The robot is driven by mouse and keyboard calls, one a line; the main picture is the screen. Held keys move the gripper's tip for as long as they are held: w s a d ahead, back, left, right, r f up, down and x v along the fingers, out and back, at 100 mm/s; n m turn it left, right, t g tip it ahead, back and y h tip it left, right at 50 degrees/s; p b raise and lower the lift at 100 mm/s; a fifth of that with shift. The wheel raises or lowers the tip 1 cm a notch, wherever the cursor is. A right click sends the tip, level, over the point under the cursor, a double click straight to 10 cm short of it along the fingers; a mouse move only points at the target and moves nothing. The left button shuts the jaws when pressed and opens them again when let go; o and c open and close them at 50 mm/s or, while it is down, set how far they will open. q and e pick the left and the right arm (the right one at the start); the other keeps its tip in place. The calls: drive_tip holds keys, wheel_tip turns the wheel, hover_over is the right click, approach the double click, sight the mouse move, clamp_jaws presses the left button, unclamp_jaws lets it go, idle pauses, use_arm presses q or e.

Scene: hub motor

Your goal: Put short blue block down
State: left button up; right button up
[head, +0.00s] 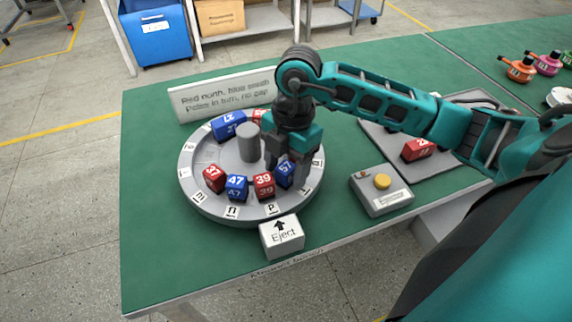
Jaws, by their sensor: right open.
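My right gripper (288,172) reaches down over the right part of the round grey tray (240,210). Its fingers are open around a blue block marked 57 (285,175), which appears to stand on the tray's ring. Part of that block is hidden by the fingers. To its left along the front of the ring stand a red block marked 39 (264,186), a blue block marked 47 (236,187) and a red block marked 37 (213,178). A longer blue block marked 27 (228,126) lies at the back. My left gripper is not in view.
A grey post (248,142) rises at the tray's middle. A white Eject block (282,236) stands in front. A box with a yellow button (382,182) is to the right. A red block (418,149) lies on a grey mat (378,134). A sign (222,94) stands behind.

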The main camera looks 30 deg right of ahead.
wheel_tip(320, 180, up, 12)
drive_tip(key=d+p, duration=0.1)
drive_tip(key=shift+w+d, duration=0.25)
drive_tip(key=shift+d, duration=0.1)
idle(0.9)
